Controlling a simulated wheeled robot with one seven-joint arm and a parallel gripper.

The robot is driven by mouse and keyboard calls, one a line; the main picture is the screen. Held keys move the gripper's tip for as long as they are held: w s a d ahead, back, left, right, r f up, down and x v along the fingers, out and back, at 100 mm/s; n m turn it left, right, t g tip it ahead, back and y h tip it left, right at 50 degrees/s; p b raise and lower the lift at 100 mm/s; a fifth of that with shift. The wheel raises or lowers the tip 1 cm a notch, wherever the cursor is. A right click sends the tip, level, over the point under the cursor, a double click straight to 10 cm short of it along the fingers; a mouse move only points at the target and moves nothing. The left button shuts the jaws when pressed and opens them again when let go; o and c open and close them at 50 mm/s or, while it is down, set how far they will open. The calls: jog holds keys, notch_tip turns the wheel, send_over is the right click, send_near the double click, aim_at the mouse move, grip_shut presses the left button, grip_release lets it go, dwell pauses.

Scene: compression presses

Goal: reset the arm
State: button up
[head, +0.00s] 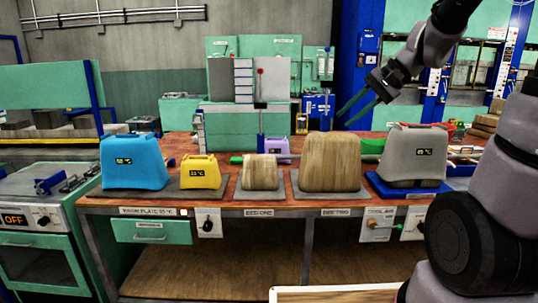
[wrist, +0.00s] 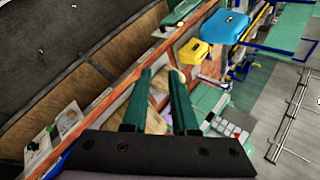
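My gripper (head: 356,106) is raised above the back right part of the workbench in the head view, its two green fingers pointing down and left. The fingers are apart with nothing between them, and the gripper touches nothing. In the wrist view the gripper (wrist: 164,88) also shows as two parallel green fingers with a gap. My arm comes in from the right side of the head view, bent upward and over to the gripper.
On the bench (head: 262,208) stand a blue block (head: 133,172), a yellow block (head: 199,181), two wooden blocks (head: 262,177) (head: 331,172) and a grey block (head: 412,166). A blue post (head: 357,60) rises behind my gripper. A green press (head: 243,140) stands at the back.

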jog(key=s+d+r+n+t+h, duration=0.1)
jog(key=s+d+r+h, duration=0.1)
jog(key=s, duration=0.4)
jog(key=s+d+r+n+t+h, duration=0.1)
jog(key=s+d+r+t+h, duration=0.1)
jog(key=s, duration=0.4)
jog(key=shift+s+d+r+h, duration=0.25)
jog(key=shift+s+r+h, duration=0.1)
jog(key=shift+r+h, duration=0.4)
